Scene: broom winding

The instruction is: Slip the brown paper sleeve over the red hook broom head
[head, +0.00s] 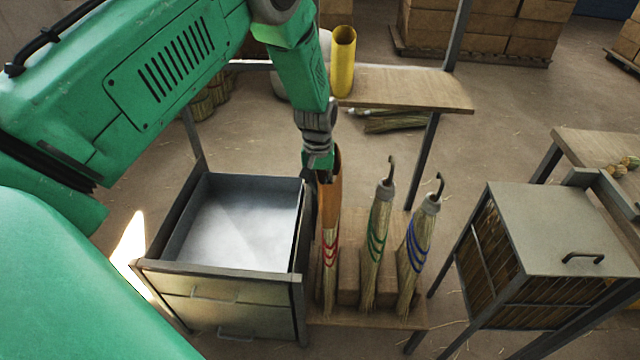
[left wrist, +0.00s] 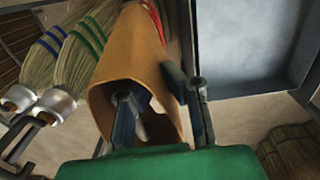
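The brown paper sleeve (head: 329,210) stands upright around the upper part of the broom with red bands (head: 330,262), whose bristles show below it. The hook of this broom is hidden. My left gripper (head: 320,172) is at the sleeve's top rim. In the left wrist view, the sleeve (left wrist: 128,55) shows its open mouth, with one finger of the left gripper (left wrist: 165,95) inside and the other outside its wall. The fingers look spread, with a gap between them; whether a pad touches the wall is hard to tell. My right gripper is not in view.
Brooms with green (head: 378,235) and blue (head: 414,245) bands stand to the right, hooks up. A metal drawer cabinet (head: 225,290) is close on the left. A yellow tube (head: 343,60) stands on the table behind. A lidded crate (head: 565,225) is at right.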

